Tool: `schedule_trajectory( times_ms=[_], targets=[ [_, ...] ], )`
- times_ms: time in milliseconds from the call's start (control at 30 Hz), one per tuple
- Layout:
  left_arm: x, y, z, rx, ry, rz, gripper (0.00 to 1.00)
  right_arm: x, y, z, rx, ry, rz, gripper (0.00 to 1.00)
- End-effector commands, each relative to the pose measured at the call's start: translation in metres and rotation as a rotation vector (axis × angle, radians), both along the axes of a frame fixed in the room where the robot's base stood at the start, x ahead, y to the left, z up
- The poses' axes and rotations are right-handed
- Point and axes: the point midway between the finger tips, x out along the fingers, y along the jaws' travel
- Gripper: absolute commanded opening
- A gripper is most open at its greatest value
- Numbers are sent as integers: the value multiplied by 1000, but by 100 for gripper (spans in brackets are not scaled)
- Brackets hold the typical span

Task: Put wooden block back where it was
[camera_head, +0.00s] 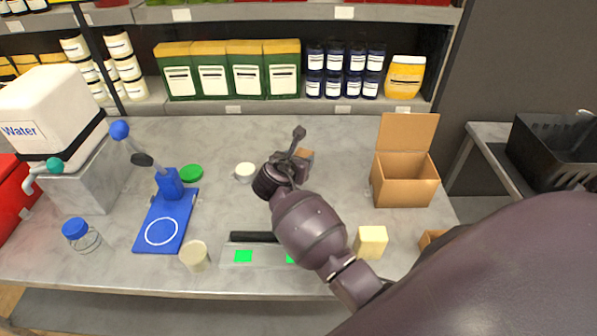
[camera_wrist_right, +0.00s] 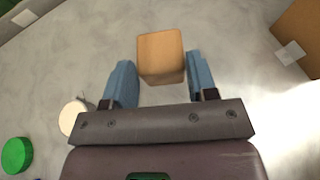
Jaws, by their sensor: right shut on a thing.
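The wooden block (camera_wrist_right: 161,55) is a small tan cube with rounded edges, held between the blue fingers of my right gripper (camera_wrist_right: 160,66) in the right wrist view. In the head view a bit of the block (camera_head: 306,154) shows past my right gripper (camera_head: 297,160), over the back middle of the grey counter. Most of the block is hidden there by the gripper. I cannot tell whether it touches the counter. My left gripper is not in view.
An open cardboard box (camera_head: 405,180) stands right of my right gripper. A white lid (camera_head: 245,172) and green lid (camera_head: 191,173) lie left, beside a blue pump stand (camera_head: 167,220). A pale yellow block (camera_head: 370,242) and a cream jar (camera_head: 194,256) stand nearer the front. Shelves line the back.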

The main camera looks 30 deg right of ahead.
Motion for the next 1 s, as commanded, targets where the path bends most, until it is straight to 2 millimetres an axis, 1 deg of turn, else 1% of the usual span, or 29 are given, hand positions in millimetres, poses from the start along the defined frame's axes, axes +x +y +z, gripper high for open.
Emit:
schedule_trajectory(
  times_ms=[67,300,367,800,833,900,1000],
  targets=[
    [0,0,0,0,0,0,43,0,0,-5,-1,2,0,27],
    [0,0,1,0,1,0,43,0,0,-36,-1,3,0,27],
    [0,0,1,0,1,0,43,0,0,-41,-2,3,1,27],
    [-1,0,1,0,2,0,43,0,0,-46,-1,1,0,27],
    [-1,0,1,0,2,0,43,0,0,-47,-1,1,0,56],
    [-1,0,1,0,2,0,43,0,0,-46,-1,1,0,63],
    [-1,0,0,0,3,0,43,0,0,-46,-1,1,0,63]
  ],
)
